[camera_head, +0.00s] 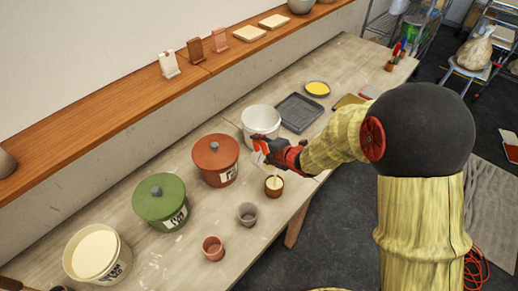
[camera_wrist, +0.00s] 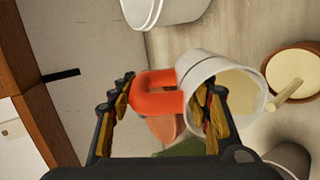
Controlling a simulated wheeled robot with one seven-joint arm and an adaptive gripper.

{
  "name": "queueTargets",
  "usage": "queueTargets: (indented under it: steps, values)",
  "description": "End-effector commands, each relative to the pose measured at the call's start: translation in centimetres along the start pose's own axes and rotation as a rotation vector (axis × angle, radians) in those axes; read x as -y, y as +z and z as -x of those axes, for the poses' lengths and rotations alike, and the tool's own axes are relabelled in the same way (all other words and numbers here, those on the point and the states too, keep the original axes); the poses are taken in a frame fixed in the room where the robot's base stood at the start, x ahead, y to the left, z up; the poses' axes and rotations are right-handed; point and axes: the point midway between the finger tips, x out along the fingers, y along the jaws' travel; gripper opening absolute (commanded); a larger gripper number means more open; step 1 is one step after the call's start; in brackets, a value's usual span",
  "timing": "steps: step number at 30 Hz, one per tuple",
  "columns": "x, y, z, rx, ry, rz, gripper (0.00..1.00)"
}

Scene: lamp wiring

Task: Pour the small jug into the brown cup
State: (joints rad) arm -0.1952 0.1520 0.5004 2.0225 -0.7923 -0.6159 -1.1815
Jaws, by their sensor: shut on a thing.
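My gripper (camera_head: 284,153) is shut on the orange handle (camera_wrist: 155,92) of the small white jug (camera_head: 261,147). The jug is tilted, its mouth toward the brown cup (camera_head: 274,188); in the wrist view the jug (camera_wrist: 195,68) lies between my fingers (camera_wrist: 168,100). A pale cream stream (camera_wrist: 284,96) runs from the jug side down into the brown cup, which also shows in the wrist view (camera_wrist: 274,62). Cream liquid is visible in the cup. The cup stands upright on the table, below and apart from the jug.
A white bucket (camera_head: 261,121), a red-brown lidded bucket (camera_head: 215,162), a green lidded bucket (camera_head: 160,203) and an open cream bucket (camera_head: 93,256) line the wall side. A grey tray (camera_head: 299,113) lies beyond.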

Motion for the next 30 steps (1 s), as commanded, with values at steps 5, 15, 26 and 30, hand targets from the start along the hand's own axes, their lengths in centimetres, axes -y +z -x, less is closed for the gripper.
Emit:
queueTargets:
  steps: [5, 15, 26, 30]
  values:
    - [-0.1, 0.2, -0.1, 0.000, 0.022, 0.001, 0.00]
    - [-1.3, 0.2, 0.6, 0.000, 0.028, 0.003, 0.00]
    - [-2.8, 0.2, 1.6, 0.000, 0.026, 0.002, 0.00]
    - [-2.8, 0.2, 1.6, 0.000, 0.026, 0.002, 0.00]
